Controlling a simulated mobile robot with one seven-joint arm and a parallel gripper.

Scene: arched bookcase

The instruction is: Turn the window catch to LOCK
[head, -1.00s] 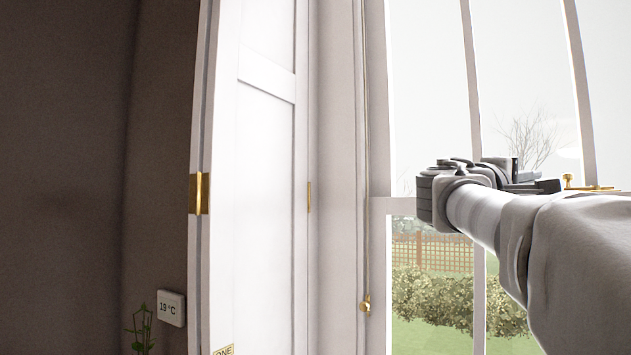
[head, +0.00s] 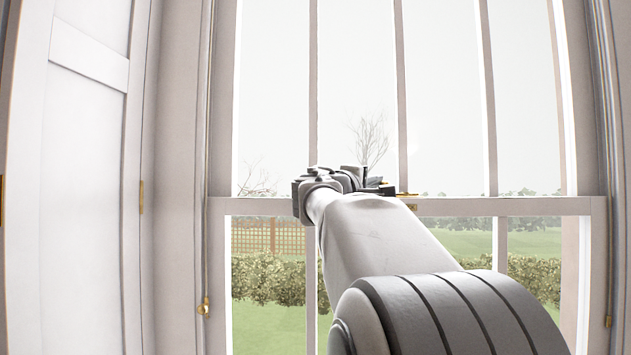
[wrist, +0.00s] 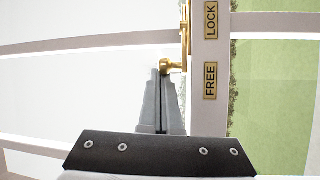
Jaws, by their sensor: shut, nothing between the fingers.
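The window catch is brass; in the wrist view its round knob (wrist: 168,66) sits by my fingertips, and its bar runs along the edge of the pale sash rail. The rail carries two brass plates, LOCK (wrist: 211,20) at the top and FREE (wrist: 210,81) lower down. The knob end is nearer the FREE plate. My gripper (wrist: 163,74) is shut and empty, its tips right at the knob; I cannot tell whether they touch it. In the head view, my gripper (head: 386,189) is at the rail beside the brass catch (head: 406,194), partly hidden by my arm.
The tall sash window has a horizontal meeting rail (head: 490,206) and thin upright bars. A white panelled shutter (head: 85,180) stands at the left. Cords with brass pulls (head: 203,307) hang at the sides. A garden with a hedge lies beyond the glass.

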